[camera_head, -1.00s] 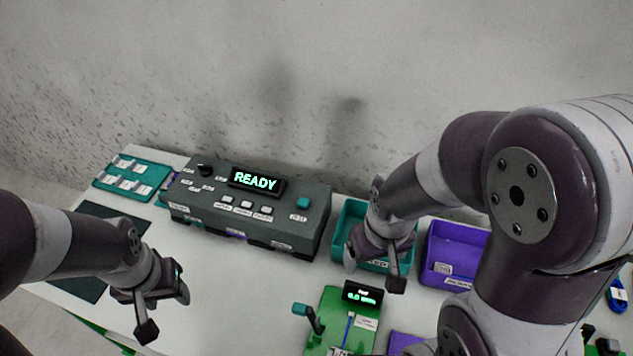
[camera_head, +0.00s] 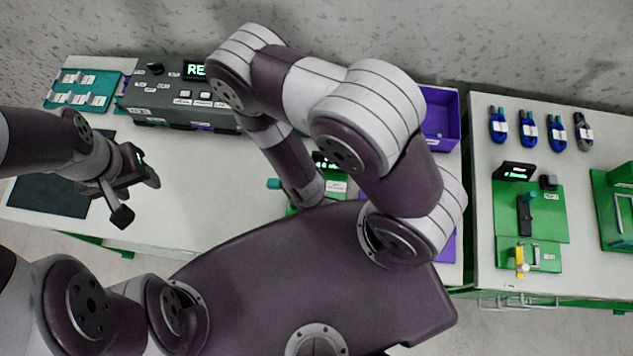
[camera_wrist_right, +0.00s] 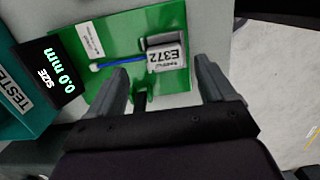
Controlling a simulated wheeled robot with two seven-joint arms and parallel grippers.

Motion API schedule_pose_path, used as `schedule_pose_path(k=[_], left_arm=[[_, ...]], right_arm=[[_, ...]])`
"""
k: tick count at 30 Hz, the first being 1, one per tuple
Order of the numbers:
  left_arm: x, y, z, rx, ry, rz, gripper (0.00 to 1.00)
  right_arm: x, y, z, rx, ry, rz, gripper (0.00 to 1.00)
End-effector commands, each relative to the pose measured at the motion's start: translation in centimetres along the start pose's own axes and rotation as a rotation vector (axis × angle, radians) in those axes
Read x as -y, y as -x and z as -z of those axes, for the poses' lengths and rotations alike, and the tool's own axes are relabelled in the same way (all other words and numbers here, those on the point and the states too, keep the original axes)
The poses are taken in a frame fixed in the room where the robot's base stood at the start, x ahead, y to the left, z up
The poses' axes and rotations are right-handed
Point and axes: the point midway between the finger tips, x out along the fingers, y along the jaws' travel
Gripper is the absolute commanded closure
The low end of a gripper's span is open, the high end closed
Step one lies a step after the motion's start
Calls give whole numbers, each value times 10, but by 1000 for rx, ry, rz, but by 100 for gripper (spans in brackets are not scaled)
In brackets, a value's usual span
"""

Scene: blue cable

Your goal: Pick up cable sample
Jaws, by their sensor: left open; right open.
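The cable sample, a short blue cable (camera_wrist_right: 122,62) with a white tag (camera_wrist_right: 167,58) reading E372, lies on a green test board (camera_wrist_right: 106,40) in the right wrist view. My right gripper (camera_wrist_right: 160,88) is open and empty, its fingers either side of the board's lower edge, with the cable ahead of the gap. In the head view my right arm hides this gripper and the cable. My left gripper (camera_head: 138,194) is open and empty above the left part of the white table (camera_head: 200,175).
The board's display (camera_wrist_right: 52,80) reads 0.0 mm. A dark grey console (camera_head: 165,104) and a teal card tray (camera_head: 84,90) stand at the back left. A purple bin (camera_head: 437,120) is beyond my right arm. Several coiled cables (camera_head: 528,128) lie on the right table (camera_head: 485,240).

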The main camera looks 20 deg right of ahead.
Motion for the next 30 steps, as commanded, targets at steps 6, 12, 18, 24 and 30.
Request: schedule_pose_path(k=[6,12,18,24,30], left_arm=[[0,-41,-4,-2,0,0,49],[0,-57,-6,-1,0,0,49],[0,-54,-6,-2,0,0,49],[0,-54,-6,-2,0,0,49],[0,-53,-6,-2,0,0,49]], right_arm=[[4,-38,8,-1,1,-1,17],[5,-54,8,-1,-2,0,17],[5,-51,7,-1,-2,0,37],[5,-51,8,-1,-2,0,84],[5,-51,8,-1,-2,0,84]])
